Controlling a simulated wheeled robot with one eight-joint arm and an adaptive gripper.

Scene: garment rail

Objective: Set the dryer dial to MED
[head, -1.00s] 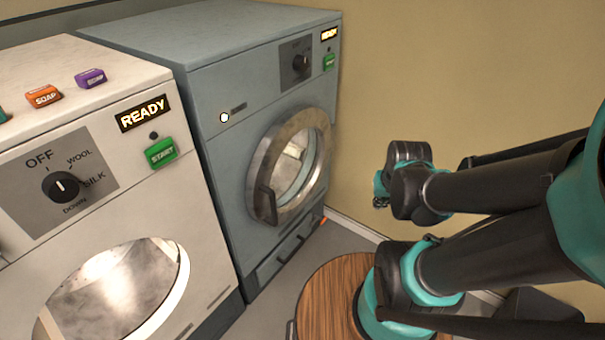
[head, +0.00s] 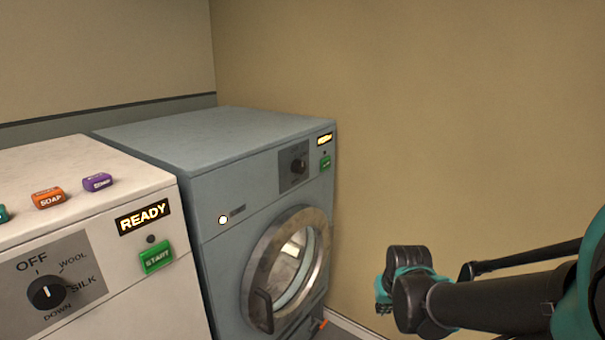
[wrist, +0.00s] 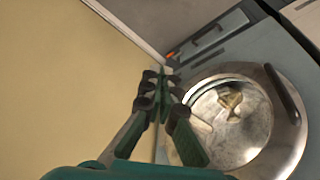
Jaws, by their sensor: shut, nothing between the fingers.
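The blue-grey dryer (head: 215,180) stands against the back wall at the middle of the head view. Its dark dial (head: 299,166) sits on a dark panel at the upper right of its front. The dial's markings are too small to read, so I cannot tell its setting. My gripper (head: 383,296) is to the right of the dryer and lower than the dial, apart from it. In the wrist view, my gripper's fingers (wrist: 160,76) are shut and empty, in front of the dryer's round door (wrist: 283,150). The dial is not in the wrist view.
A white machine (head: 188,300) stands left of the dryer, with its own dial (head: 46,292) marked OFF, WOOL, SILK and DOWN. A soap block (head: 48,197) and other small blocks lie on top. The dryer's green button (head: 325,163) is right of its dial. A bare wall (head: 460,130) is at right.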

